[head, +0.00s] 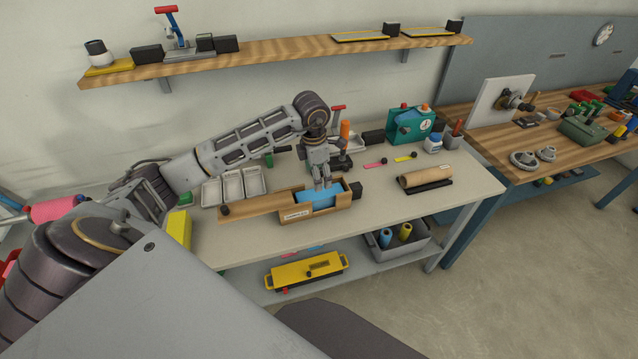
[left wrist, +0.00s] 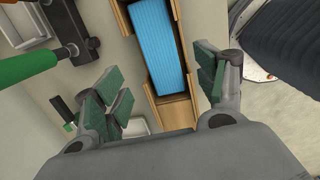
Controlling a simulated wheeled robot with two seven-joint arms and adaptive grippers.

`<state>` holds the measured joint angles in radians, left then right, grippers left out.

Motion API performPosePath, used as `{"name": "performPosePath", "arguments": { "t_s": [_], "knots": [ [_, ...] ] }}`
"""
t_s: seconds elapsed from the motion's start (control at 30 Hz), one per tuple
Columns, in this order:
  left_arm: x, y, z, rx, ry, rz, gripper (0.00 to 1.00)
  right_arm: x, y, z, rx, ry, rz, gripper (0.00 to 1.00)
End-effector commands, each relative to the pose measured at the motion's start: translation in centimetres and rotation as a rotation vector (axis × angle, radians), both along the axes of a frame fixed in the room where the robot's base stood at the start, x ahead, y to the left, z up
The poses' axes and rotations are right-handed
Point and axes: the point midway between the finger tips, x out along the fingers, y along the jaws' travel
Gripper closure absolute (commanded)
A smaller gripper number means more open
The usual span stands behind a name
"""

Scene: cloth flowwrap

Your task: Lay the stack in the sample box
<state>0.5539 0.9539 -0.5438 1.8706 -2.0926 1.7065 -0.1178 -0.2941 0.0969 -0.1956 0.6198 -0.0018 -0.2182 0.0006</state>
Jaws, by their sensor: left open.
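The sample box (head: 296,218) is a light wooden box with a white label on its front, standing on the workbench. The blue stack (head: 318,197) lies inside it, between its long walls. In the left wrist view the ribbed blue stack (left wrist: 158,45) lies lengthwise in the box (left wrist: 175,112), with bare wood at the near end. My left gripper (head: 323,184) points down just above the stack. In the left wrist view its green-padded fingers (left wrist: 163,88) are spread wide, and nothing is between them that they touch. My right gripper is not in view.
A long wooden board with a black knob (head: 250,205) extends left from the box. White trays (head: 232,186) stand behind it. A brown roll (head: 425,177) lies to the right. A green-handled tool (left wrist: 30,66) is left in the wrist view. The bench front right is clear.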

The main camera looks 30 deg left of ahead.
Motion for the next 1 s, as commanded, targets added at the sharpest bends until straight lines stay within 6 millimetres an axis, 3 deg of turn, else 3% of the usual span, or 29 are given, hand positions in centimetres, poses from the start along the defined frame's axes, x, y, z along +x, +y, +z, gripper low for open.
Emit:
{"name": "performPosePath", "arguments": {
  "t_s": [0.3,1.0],
  "knots": [
    [-0.3,0.0,2.9,-0.001,-0.001,-0.001,0.29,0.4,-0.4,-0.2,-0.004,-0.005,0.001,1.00],
    [-0.4,-0.5,3.0,-0.018,-0.002,-0.007,0.29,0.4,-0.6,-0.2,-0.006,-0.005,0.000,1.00]
  ]
}}
